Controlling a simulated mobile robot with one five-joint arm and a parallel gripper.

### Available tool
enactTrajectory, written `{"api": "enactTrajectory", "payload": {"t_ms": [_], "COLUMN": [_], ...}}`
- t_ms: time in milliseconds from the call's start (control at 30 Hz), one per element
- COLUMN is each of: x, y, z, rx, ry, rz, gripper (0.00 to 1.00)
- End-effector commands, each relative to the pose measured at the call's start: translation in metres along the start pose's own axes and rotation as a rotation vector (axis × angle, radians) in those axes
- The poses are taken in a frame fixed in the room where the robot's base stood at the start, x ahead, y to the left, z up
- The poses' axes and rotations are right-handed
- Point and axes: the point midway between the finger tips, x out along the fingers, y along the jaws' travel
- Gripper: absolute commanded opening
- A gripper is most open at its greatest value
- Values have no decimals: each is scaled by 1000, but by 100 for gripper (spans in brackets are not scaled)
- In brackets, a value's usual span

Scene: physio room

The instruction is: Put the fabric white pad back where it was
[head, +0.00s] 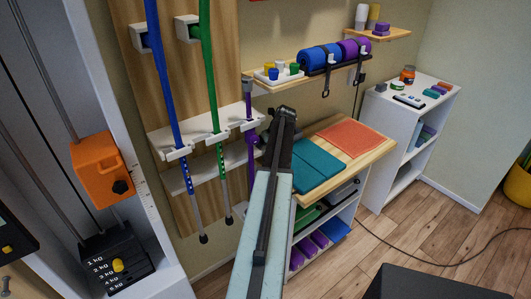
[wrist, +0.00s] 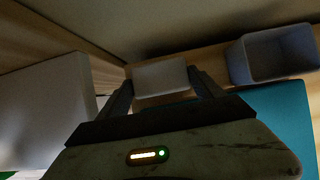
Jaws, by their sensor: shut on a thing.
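A small whitish pad (wrist: 160,77) shows between the fingers of my gripper (wrist: 162,88) in the wrist view, and the gripper is shut on it. The picture there is dim, so the fabric texture cannot be told. In the head view my arm reaches toward the back left of the wooden tabletop (head: 357,151). There my own arm hides the fingertips and the pad. Whether the pad touches the surface behind it cannot be told.
A teal mat (head: 316,168) and an orange mat (head: 348,138) lie on the tabletop. In the wrist view a grey open bin (wrist: 270,55) stands at upper right and a large pale block (wrist: 45,110) at left. A shelf with rolled mats (head: 335,52) hangs above.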

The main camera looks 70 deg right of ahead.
Motion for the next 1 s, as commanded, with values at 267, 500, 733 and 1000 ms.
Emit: {"api": "enactTrajectory", "payload": {"t_ms": [267, 500, 733, 1000], "x": [10, 12, 12, -6], "y": [0, 1, 1, 2], "z": [0, -2, -2, 2], "rx": [0, -1, -1, -1], "ry": [0, 0, 0, 0], "rz": [0, 0, 1, 1], "gripper": [44, 98, 98, 98]}}
